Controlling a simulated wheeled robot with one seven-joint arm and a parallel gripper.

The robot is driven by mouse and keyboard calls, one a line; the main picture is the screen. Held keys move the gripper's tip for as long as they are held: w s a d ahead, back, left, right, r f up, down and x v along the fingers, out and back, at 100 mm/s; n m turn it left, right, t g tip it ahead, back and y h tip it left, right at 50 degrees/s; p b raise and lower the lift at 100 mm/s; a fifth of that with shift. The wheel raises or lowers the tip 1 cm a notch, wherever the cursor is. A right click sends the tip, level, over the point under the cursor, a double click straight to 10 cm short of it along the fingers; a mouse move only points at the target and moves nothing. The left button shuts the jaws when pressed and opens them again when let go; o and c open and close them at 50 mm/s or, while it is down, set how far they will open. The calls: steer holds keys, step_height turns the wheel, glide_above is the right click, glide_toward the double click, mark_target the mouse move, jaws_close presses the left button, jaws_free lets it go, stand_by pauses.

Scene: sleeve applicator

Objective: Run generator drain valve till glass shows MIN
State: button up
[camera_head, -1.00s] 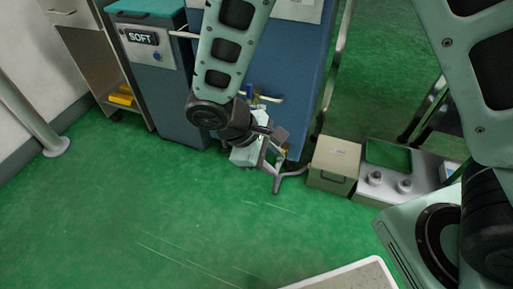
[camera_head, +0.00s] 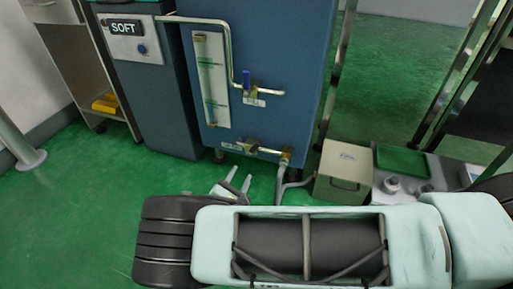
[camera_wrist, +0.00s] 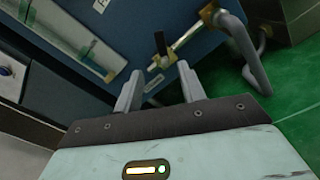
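The blue generator cabinet (camera_head: 290,60) stands ahead, with a tall sight glass (camera_head: 209,80) on its front between green marks. The liquid level is too small to read. The drain valve (camera_head: 249,146) sits low on the cabinet, on a brass pipe leading right to an elbow and grey hose. In the wrist view the drain valve's black lever (camera_wrist: 160,43) stands up from the brass body, beyond the fingers. My gripper (camera_head: 238,179) is open and empty, below and in front of the valve; its spread fingers also show in the wrist view (camera_wrist: 158,88), apart from the lever.
A blue-handled valve (camera_head: 247,80) is higher on the cabinet. A grey SOFT unit (camera_head: 165,90) stands left. A beige box (camera_head: 343,170) and a grey unit with a green tray (camera_head: 403,161) stand right of the hose (camera_head: 281,184). Green floor is clear at left.

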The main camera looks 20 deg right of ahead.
mark_target(255, 148)
steer(key=b+x, duration=0.7)
steer(key=x, duration=0.8)
steer(key=shift+w+d+f, duration=0.15)
steer(key=shift+d+f, duration=0.05)
steer(key=shift+d, duration=0.05)
steer(key=shift+w+d+r, duration=0.15)
steer(key=shift+w+d, duration=0.25)
steer(key=shift+w, duration=0.2)
steer(key=shift+c, duration=0.3)
jaws_close()
